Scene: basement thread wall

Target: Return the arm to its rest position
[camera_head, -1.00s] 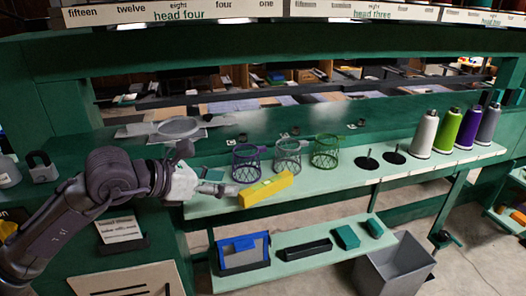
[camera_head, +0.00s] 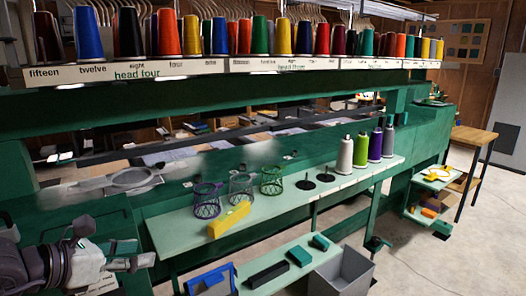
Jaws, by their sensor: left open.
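My left gripper (camera_head: 142,261) is at the lower left, beside the left end of the pale green shelf (camera_head: 170,236). It is open with nothing seen between its fingers. My left arm is folded low in the corner, mostly cut off by the picture edge. A yellow block (camera_head: 230,219) lies on the shelf to the right of the gripper, apart from it. My right gripper is not in view.
Purple (camera_head: 206,200), grey (camera_head: 241,187) and green (camera_head: 271,181) wire baskets stand behind the block. Several thread cones (camera_head: 361,149) stand at the shelf's right. Below are a lower shelf and a grey bin (camera_head: 342,272). Open floor lies right.

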